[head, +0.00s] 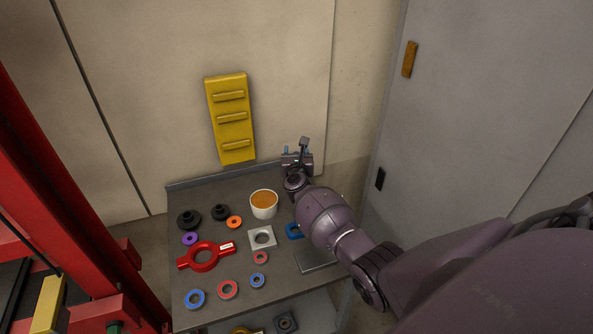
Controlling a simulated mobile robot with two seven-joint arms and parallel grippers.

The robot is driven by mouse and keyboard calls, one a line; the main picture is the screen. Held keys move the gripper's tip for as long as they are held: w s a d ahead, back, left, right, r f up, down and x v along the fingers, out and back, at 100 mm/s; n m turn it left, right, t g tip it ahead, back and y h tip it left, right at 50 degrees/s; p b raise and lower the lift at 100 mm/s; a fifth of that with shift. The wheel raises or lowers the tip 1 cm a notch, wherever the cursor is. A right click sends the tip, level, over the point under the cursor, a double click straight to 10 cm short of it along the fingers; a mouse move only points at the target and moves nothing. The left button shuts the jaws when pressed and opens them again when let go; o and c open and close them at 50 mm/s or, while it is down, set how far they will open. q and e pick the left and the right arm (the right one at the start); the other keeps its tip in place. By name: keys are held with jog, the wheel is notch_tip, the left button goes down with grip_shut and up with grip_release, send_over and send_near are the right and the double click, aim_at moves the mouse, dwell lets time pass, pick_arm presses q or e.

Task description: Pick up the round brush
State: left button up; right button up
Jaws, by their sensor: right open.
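I cannot make out the round brush for certain. A white round tub-like thing (264,211) with an orange-brown top stands on the grey table, left of my right arm. My right gripper (297,152) is open near the table's back right edge, its small blue fingertips apart. A dark upright piece (304,144) shows by the fingertips; I cannot tell whether it is part of my gripper or a separate thing. My right forearm covers part of the table's right side. My left gripper is not in view.
The grey table (215,268) holds a red two-handled ring (204,257), a pale square plate with a hole (262,238), black knobs (188,219) and several coloured rings. A blue part (293,231) lies beside my arm. A red frame (75,210) stands left; walls close the back.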

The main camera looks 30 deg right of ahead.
jog(key=shift+w+d, duration=0.25)
jog(key=shift+w, duration=0.15)
grip_shut()
jog(key=shift+r, duration=0.15)
